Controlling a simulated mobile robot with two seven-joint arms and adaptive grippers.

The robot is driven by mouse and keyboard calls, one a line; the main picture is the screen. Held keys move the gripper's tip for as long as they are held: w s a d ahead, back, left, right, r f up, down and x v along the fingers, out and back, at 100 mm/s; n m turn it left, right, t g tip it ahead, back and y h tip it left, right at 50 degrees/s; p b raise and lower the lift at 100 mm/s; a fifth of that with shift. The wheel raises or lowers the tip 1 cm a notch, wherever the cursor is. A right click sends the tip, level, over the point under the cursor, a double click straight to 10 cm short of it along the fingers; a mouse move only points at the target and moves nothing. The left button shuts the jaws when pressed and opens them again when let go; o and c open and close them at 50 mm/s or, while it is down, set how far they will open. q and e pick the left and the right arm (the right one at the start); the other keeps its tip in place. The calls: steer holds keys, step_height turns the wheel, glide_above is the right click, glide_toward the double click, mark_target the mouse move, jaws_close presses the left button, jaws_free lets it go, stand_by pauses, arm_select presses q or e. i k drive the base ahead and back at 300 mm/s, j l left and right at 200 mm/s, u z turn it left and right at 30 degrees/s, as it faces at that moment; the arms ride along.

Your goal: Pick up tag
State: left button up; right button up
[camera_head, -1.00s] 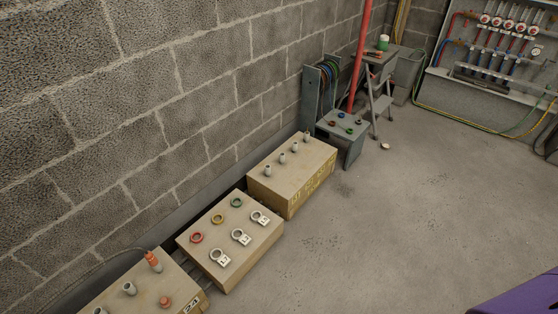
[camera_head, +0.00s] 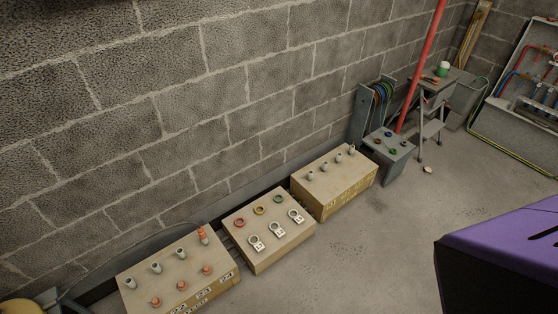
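Several white tags with ring tops lie on the middle wooden box (camera_head: 268,264): a left tag (camera_head: 257,243), a middle tag (camera_head: 277,230) and a right tag (camera_head: 296,216). Behind them on the same box lie a red ring (camera_head: 240,222), a yellow ring (camera_head: 259,211) and a green ring (camera_head: 277,199). Neither of my grippers shows in the head view, so I cannot see what they hold.
A nearer box (camera_head: 215,288) carries grey and orange pegs; a farther box (camera_head: 345,197) carries grey pegs. A stepladder (camera_head: 430,120), red pipe (camera_head: 420,70) and ring stand (camera_head: 389,146) are at the back. A purple-topped block (camera_head: 510,250) fills the lower right.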

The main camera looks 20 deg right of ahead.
mark_target(258, 245)
steer(key=i+l+u, duration=0.1)
steer(key=l+u, duration=0.7)
steer(key=l, duration=0.15)
steer(key=l+u, duration=0.3)
steer(key=l, duration=1.45)
steer(key=k+l, duration=0.15)
steer(key=l, duration=1.2)
steer(key=k+u, duration=0.05)
